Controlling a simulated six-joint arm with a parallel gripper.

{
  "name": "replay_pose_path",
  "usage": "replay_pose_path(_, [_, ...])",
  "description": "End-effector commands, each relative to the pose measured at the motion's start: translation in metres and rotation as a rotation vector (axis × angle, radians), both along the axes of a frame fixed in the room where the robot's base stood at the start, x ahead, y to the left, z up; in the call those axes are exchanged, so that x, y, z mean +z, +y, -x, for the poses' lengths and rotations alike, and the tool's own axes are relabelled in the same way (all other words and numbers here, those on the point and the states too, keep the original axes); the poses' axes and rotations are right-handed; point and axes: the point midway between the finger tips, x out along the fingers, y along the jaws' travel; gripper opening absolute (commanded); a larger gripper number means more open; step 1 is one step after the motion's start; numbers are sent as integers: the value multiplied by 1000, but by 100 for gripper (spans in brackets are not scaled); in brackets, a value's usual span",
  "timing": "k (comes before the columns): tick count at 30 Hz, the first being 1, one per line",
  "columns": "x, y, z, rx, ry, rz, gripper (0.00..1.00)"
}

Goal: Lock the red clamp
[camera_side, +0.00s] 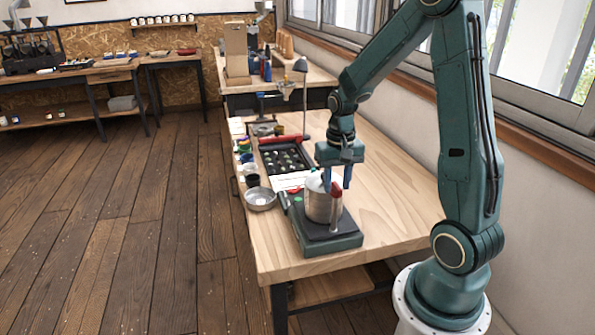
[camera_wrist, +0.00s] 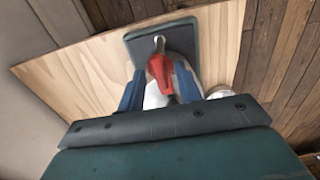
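The red clamp (camera_side: 337,189) stands upright at the side of a silver cylinder (camera_side: 316,205) on a dark green base (camera_side: 330,243) near the table's front end. In the wrist view its red handle (camera_wrist: 160,74) shows in the middle, with a grey metal end beyond it. My gripper (camera_side: 337,184) is low over the cylinder and clamp, pointing down. Its two blue fingers are apart. In the wrist view my gripper (camera_wrist: 158,78) has one finger on each side of the red handle, with gaps visible. Contact cannot be told. Part of the cylinder is hidden by the handle and fingers.
A metal bowl (camera_side: 260,199) stands left of the base. A black tray (camera_side: 285,158), a white sheet (camera_side: 292,182) and a thin lamp stand (camera_side: 303,98) are farther back. The wooden table (camera_side: 387,195) is clear to the right. A wall with windows runs along the right side.

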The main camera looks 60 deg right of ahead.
Motion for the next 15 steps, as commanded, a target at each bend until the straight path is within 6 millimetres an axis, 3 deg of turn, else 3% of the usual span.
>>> replay_pose_path(8, [16, 0, -1, 0, -3, 1, 35])
replay_pose_path(15, [49, -1, -1, 0, -6, 4, 35])
